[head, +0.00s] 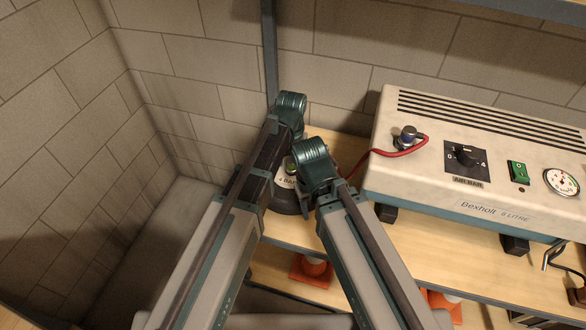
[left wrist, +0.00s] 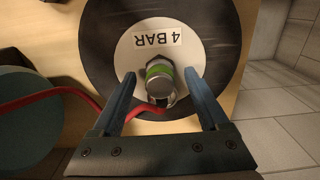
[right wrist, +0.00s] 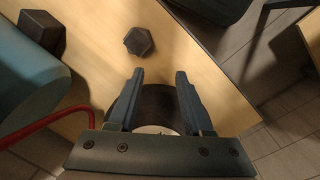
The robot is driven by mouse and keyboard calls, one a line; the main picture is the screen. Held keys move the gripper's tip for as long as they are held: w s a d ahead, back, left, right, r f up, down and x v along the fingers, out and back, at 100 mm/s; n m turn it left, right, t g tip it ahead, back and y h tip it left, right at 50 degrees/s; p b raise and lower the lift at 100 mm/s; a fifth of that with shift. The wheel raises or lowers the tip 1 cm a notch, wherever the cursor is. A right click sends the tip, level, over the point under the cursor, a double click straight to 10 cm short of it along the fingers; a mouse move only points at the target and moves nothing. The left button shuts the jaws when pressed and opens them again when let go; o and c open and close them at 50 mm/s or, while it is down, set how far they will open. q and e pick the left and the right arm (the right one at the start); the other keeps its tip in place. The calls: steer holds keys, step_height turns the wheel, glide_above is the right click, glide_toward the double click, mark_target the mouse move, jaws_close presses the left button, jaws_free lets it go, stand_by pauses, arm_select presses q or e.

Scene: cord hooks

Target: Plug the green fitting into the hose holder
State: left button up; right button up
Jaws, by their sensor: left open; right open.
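The green fitting (left wrist: 159,72), a metal plug with a green band, stands at the centre of a round black base with a white disc (left wrist: 122,62) labelled 4 BAR, which looks like the hose holder. I cannot tell how deep it sits. The red hose (left wrist: 85,97) reaches its near side. My left gripper (left wrist: 159,74) is open, one finger on each side of the fitting, with gaps. In the head view the fitting (head: 290,165) shows small between my arms. My right gripper (right wrist: 160,74) is open and empty above the black base (right wrist: 157,102).
A dark hexagonal piece (right wrist: 139,41) lies near the shelf edge. Orange cones (head: 312,268) sit below. A wall stands behind.

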mark_target(291, 161)
stand_by(0.9)
arm_select(q)
jaws_close()
steer(key=shift+r, duration=0.25)
arm_select(e)
steer(key=shift+r, duration=0.25)
arm_select(q)
steer(key=shift+r+p, duration=2.85)
steer(key=shift+p, duration=0.2)
arm_select(e)
steer(key=shift+r, duration=2.8)
arm_select(q)
steer(key=shift+f, duration=0.15)
arm_select(e)
steer(key=shift+d+f, duration=0.1)
